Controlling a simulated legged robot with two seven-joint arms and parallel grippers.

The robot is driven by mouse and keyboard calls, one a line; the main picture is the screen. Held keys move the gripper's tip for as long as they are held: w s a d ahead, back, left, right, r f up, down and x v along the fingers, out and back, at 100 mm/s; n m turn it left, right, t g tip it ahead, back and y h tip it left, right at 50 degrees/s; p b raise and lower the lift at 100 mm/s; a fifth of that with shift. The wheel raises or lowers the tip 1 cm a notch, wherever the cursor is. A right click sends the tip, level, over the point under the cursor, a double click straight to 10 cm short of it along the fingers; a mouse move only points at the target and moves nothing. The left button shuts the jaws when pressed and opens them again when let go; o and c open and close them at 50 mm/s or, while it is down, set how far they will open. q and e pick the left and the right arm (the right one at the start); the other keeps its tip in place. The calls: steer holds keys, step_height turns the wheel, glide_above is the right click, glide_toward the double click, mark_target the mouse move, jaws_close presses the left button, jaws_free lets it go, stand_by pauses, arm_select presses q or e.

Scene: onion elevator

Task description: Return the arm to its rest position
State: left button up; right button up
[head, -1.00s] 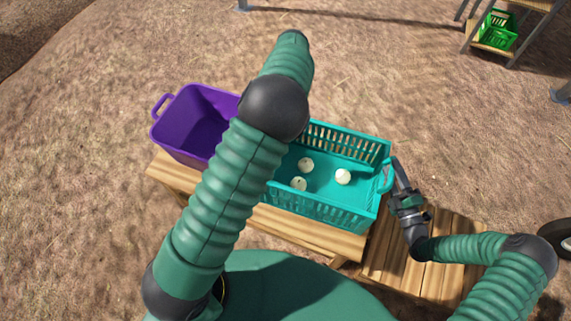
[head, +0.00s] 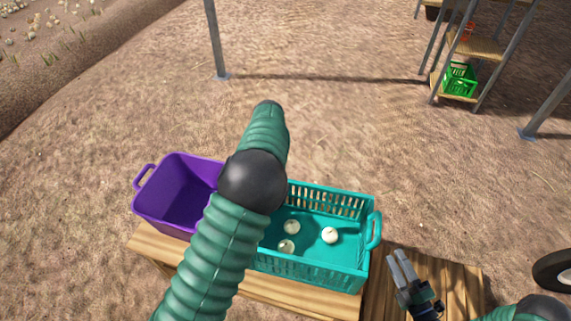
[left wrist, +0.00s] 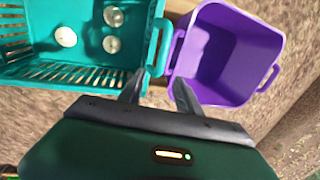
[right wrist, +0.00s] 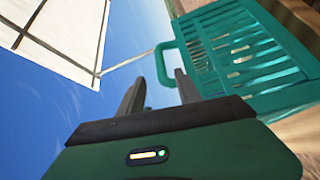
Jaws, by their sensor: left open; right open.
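My right gripper (head: 404,268) is open and empty, above the slatted wooden top just right of the teal crate (head: 316,270). In the right wrist view its fingers (right wrist: 160,90) are apart, with the crate's handle and slotted side beyond them. My left arm reaches across the middle of the head view, and its gripper is hidden there. In the left wrist view the left gripper (left wrist: 155,90) is open and empty, over where the teal crate and the purple bin (left wrist: 228,50) meet. The purple bin (head: 178,195) looks empty. Three white onions (head: 330,235) lie in the teal crate.
The bin and crate stand on a wooden bench (head: 150,243). A slatted wooden surface (head: 455,275) adjoins at right. A tire (head: 555,270) lies at the right edge. A metal-legged rack with a green crate (head: 459,79) stands far right. Dirt ground beyond the bench is open.

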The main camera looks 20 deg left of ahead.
steer(key=w+d+r+m+g+h, duration=0.45)
steer(key=w+m+g+h, duration=0.2)
steer(key=m+h, duration=0.25)
arm_select(q)
steer(key=s+d+r+t+h, duration=0.1)
steer(key=s+d, duration=0.2)
steer(key=s, duration=0.9)
steer(key=s+d+r+t+h, duration=0.1)
steer(key=s+d+t, duration=0.15)
steer(key=s, duration=0.95)
arm_select(e)
steer(key=s+a+r+m+g+h, duration=0.1)
steer(key=s+a+r+m+g, duration=0.15)
steer(key=s+m, duration=0.35)
steer(key=s+a+r+m+g, duration=0.1)
steer(key=s+r+m+g, duration=0.2)
steer(key=s, duration=0.4)
steer(key=s+a+r+m+g+h, duration=0.1)
steer(key=s+a+r+m, duration=0.1)
steer(key=s+r+m, duration=0.4)
arm_select(q)
step_height(320, 180, up, 15)
steer(key=p, duration=1.5)
steer(key=shift+w+d+g, duration=0.15)
steer(key=shift+w+g, duration=0.15)
steer(key=shift+g, duration=0.15)
arm_select(e)
step_height(320, 180, up, 14)
steer(key=n, duration=0.1)
steer(key=shift+s, duration=0.45)
